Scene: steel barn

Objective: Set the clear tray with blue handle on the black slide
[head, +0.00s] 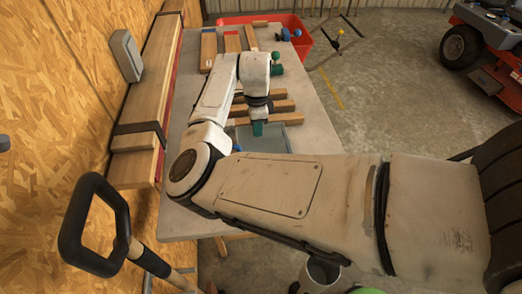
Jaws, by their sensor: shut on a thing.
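My gripper (257,128) points down over the middle of the table, with teal fingertips low over a clear, greyish tray (275,139). It is shut on the tray, though the grip itself is small and partly hidden. The tray is at or just above the tabletop; I cannot tell if it touches. A small blue spot (237,148) shows at its left edge beside my arm, and my forearm hides the near part. I cannot make out the black slide for certain.
Wooden bars (280,106) lie just beyond the tray. More bars (232,42) and blue and green knobs are at the far end of the grey table (312,130). A red bin (300,42) stands behind. Strapped timber (150,90) runs along the left wall. The table's right strip is clear.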

